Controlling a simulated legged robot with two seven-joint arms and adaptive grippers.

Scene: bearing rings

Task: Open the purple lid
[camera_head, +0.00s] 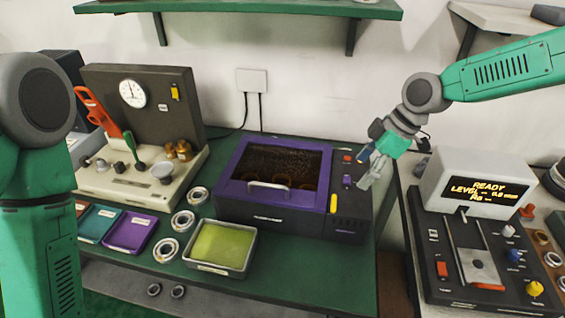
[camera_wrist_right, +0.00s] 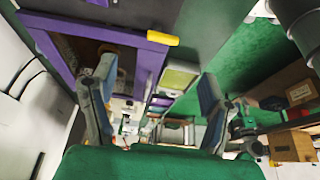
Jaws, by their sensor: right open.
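The purple lid (camera_head: 229,187) lies closed on a dark box (camera_head: 265,219) in the middle of the green bench. It has a dark window with brownish rings faintly visible inside, and a silver handle (camera_head: 269,187) along its front edge. My right gripper (camera_head: 368,176) is above the box's right end, right of the lid and apart from the handle. In the right wrist view my gripper (camera_wrist_right: 157,92) has its fingers spread with nothing between them, and the purple lid (camera_wrist_right: 148,62) shows at upper left. My left arm stands at the left edge; its gripper is out of view.
A yellow lever (camera_head: 333,203) and buttons sit on the box's right panel. A metal tray (camera_head: 247,246) with yellow-green contents stands in front. Several bearing rings (camera_head: 165,250) lie left of it. A gauge station (camera_head: 132,93) is at left, a display device (camera_head: 478,190) at right.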

